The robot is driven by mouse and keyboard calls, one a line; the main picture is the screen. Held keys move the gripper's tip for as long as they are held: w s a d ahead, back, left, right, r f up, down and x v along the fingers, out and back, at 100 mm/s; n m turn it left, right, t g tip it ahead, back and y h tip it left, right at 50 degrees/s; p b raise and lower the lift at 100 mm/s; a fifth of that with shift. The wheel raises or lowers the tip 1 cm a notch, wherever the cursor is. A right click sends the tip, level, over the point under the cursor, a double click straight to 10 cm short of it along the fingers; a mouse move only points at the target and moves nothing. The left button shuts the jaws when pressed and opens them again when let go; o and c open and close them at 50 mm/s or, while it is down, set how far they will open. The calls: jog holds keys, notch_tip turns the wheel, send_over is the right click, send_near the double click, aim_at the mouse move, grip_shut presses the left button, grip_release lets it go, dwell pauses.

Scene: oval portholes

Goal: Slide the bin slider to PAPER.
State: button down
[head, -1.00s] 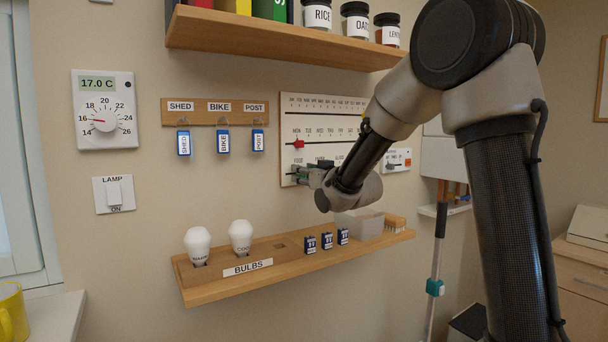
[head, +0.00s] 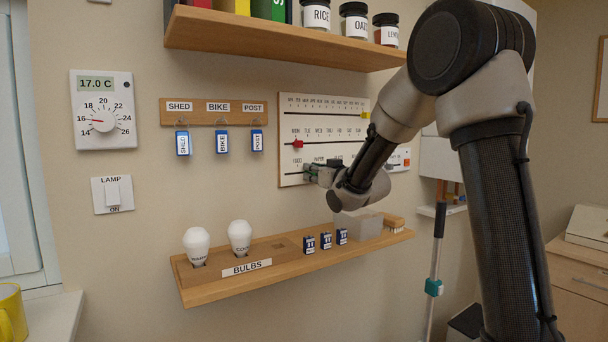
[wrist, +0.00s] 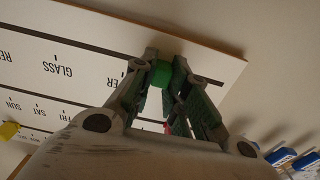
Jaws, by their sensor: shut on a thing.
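The white board (head: 286,110) on the wall has three slotted rows: months, days and bins. My gripper (head: 309,172) is at the bottom row, shut on the green bin slider; the slider shows green between my fingertips in the wrist view (wrist: 160,75). In the wrist view the board is upside down; GLASS and the end of PAPER show left of the slider, and my finger hides the rest of PAPER. My gripper hides part of the bottom row in the head view.
On the same board, a red slider (head: 298,144) is at MON and a yellow slider (head: 364,115) is at the right of the month row. Key tags hang at the left. A wooden shelf (head: 215,287) with bulbs and batteries juts out below; another shelf (head: 270,38) is above.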

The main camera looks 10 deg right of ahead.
jog(key=d, duration=0.2)
jog(key=w+d, duration=0.1)
jog(key=d, duration=0.1)
jog(key=shift+w, duration=0.15)
jog(key=c, duration=1.4)
grip_release()
jog(key=v, duration=1.2)
